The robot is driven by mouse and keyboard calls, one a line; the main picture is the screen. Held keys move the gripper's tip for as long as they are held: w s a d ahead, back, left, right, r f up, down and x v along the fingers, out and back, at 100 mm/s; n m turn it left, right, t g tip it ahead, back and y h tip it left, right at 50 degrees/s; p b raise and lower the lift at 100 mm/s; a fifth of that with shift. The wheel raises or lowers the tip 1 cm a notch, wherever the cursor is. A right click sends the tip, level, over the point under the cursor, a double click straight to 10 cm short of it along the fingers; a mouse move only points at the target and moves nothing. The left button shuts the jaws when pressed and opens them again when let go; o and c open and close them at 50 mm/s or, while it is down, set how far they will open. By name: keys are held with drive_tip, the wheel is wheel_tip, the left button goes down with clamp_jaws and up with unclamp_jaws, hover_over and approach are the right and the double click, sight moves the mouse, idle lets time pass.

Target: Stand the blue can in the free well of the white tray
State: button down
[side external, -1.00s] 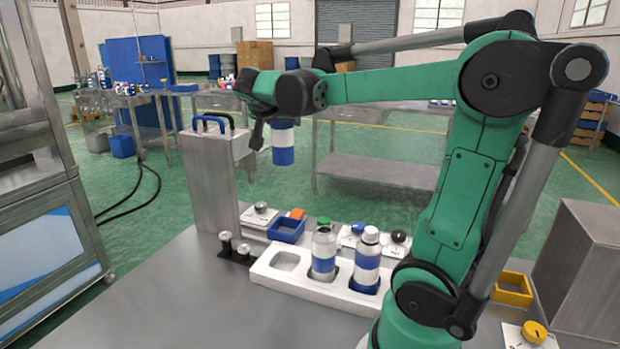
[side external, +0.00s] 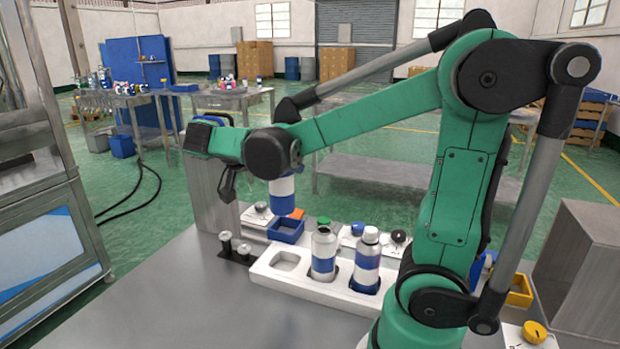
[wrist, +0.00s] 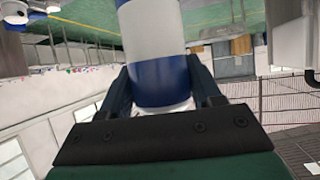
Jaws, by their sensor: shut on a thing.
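The blue can (side external: 282,196), with a white band, is held upright in the air by my gripper, behind the white tray (side external: 262,273) in the side external view. My gripper (wrist: 160,82) is shut on the can, one finger on each side in the wrist view, where the can (wrist: 155,45) fills the upper middle. In the side view my wrist hides the can's top. The tray's left well (side external: 287,261) is empty. A green-capped bottle (side external: 323,253) stands in the middle well and a white-capped bottle (side external: 367,259) in the right well.
A blue bin (side external: 286,231) stands behind the tray's left end. Small metal posts (side external: 226,242) on a black base stand left of the tray. A grey metal box (side external: 215,190) rises behind them. The table's front left is clear.

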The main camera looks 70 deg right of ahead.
wheel_tip(320, 180, down, 14)
drive_tip(key=shift+r, duration=0.1)
idle(0.5)
drive_tip(key=shift+f, duration=0.2)
drive_tip(key=shift+c, duration=0.8)
unclamp_jaws()
drive_tip(key=shift+r, duration=0.15)
